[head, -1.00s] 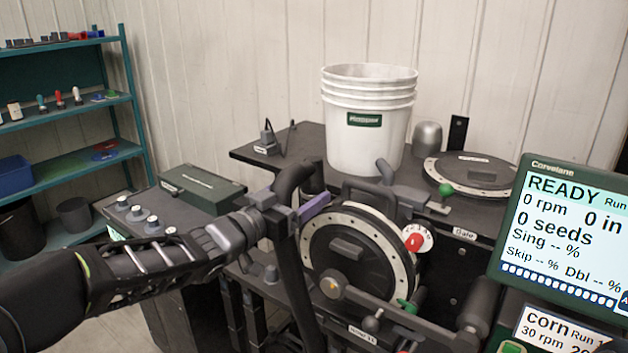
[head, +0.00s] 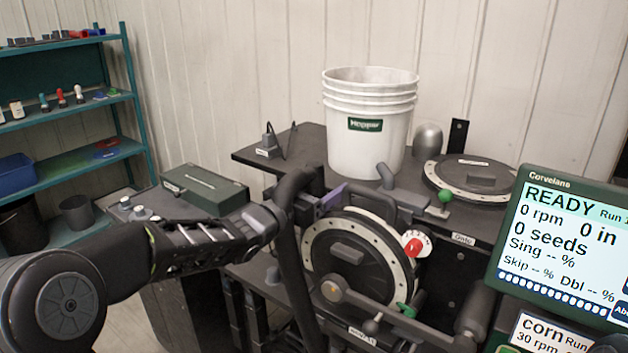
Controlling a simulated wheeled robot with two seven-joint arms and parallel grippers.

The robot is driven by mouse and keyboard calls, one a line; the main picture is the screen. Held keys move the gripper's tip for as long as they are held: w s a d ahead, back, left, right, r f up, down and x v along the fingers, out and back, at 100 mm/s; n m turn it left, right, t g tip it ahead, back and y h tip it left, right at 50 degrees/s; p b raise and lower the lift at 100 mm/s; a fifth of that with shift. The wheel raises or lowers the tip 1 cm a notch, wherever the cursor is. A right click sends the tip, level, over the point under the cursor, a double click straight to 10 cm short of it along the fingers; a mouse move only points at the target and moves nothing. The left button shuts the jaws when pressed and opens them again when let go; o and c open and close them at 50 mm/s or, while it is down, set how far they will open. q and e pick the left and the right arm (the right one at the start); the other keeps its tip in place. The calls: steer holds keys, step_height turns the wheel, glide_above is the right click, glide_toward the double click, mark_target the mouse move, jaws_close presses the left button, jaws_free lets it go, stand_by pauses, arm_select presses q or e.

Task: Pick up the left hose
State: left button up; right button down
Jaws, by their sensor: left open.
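The left hose (head: 290,260) is a thick black tube. It runs down in front of the seed meter's left side, and its upper end is partly covered by my arm and gripper. My left gripper (head: 316,194) is at the hose's upper part, in front of the bench edge. It is open, but its fingers are mostly hidden behind my wrist and the hose, so I cannot tell whether the hose lies between them. A purple piece (head: 332,198) shows just right of the hose. My right gripper is not in view.
The round seed meter (head: 354,262) stands right of the hose. A white hopper bucket (head: 368,135) and a round lid (head: 470,178) are on the bench behind. A green box (head: 204,190) sits left. A monitor (head: 560,240) stands at right, shelves (head: 65,110) at far left.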

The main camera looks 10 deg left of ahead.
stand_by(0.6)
arm_select(q)
jaws_close()
stand_by(0.7)
steer(key=shift+r, duration=0.15)
steer(key=shift+r, duration=0.85)
step_height(320, 180, up, 5)
steer(key=shift+r, duration=0.1)
steer(key=v, duration=1.8)
steer(key=shift+b, duration=0.3)
steer(key=shift+r+p, duration=2.95)
steer(key=shift+p, duration=0.5)
